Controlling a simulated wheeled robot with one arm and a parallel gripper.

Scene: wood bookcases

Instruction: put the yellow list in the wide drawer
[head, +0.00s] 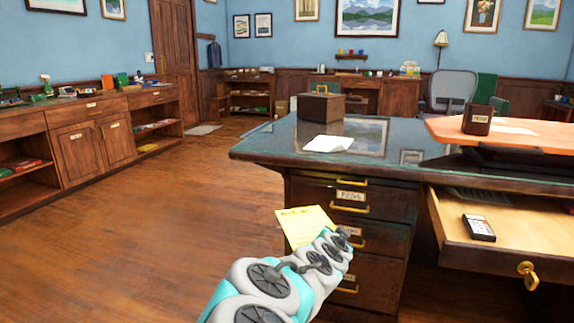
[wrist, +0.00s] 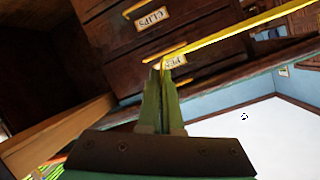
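The yellow list (head: 306,226) is a sheet with faint writing, held in the air in front of the desk's left drawer stack. In the wrist view the list (wrist: 235,38) appears nearly edge-on. My gripper (wrist: 162,72) is shut on it near one edge; in the head view the fingertips are hidden behind my arm. A wide drawer (head: 520,229) under the desk's right side is pulled open, to the right of my gripper.
The desk (head: 270,140) bears a brown box (head: 323,107), white paper (head: 328,144) and a pen cup (head: 477,120) on an orange-topped surface (head: 545,135). The stacked narrow drawers (head: 385,205) look closed. Open floor (head: 140,240) lies left, before low cabinets (head: 90,150).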

